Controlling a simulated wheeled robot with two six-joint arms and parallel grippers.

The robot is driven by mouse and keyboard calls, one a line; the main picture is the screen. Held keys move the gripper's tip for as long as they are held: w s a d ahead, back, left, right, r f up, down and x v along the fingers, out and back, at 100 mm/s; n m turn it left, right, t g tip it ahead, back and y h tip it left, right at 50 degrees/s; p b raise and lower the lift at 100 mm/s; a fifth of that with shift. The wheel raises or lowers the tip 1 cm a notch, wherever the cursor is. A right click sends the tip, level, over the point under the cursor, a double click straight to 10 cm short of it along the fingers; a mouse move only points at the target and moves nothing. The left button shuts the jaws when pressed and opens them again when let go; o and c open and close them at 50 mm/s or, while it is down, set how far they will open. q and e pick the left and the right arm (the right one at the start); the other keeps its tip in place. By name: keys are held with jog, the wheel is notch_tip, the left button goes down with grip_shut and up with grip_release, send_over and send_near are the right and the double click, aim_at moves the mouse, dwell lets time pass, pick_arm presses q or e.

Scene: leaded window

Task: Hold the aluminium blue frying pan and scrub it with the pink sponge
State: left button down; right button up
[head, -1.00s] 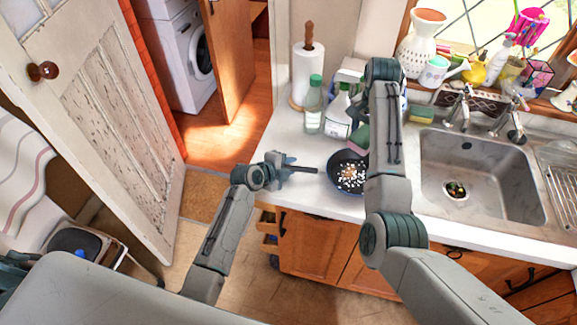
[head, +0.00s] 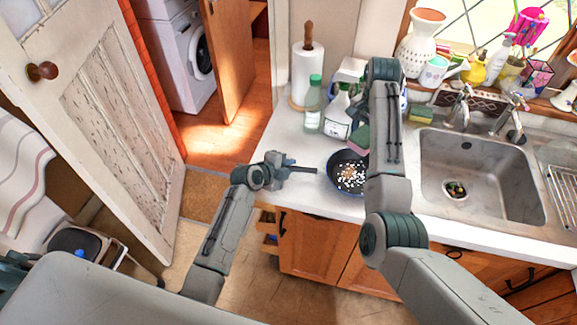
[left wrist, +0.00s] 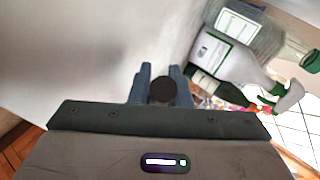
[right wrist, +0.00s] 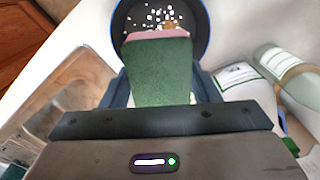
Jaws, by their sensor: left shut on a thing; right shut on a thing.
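The blue frying pan (head: 333,180) has a dark inside with white and brown bits in it, and is at the counter's front edge. My left gripper (head: 284,168) is shut on its dark handle (head: 303,170); the handle's round end (left wrist: 162,91) shows between the jaws in the left wrist view. My right gripper (right wrist: 160,92) is shut on the sponge (right wrist: 158,68), which has a green face and a pink edge. The sponge's far edge overlaps the pan (right wrist: 204,40) in that view; I cannot tell whether they touch. In the head view my right arm hides part of the pan.
A clear green-capped bottle (head: 313,106), a white spray bottle (head: 339,115) and a paper towel roll (head: 308,75) stand behind the pan. The sink (head: 480,185) is to the right. Another sponge (head: 420,113) lies at its back rim. The counter left of the pan is mostly clear.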

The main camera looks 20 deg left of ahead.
dwell(0.4)
send_near(353, 177)
notch_tip(353, 177, down, 5)
jog(key=shift+f, duration=0.1)
dwell(0.6)
jog(key=shift+f, duration=0.6)
dwell(0.6)
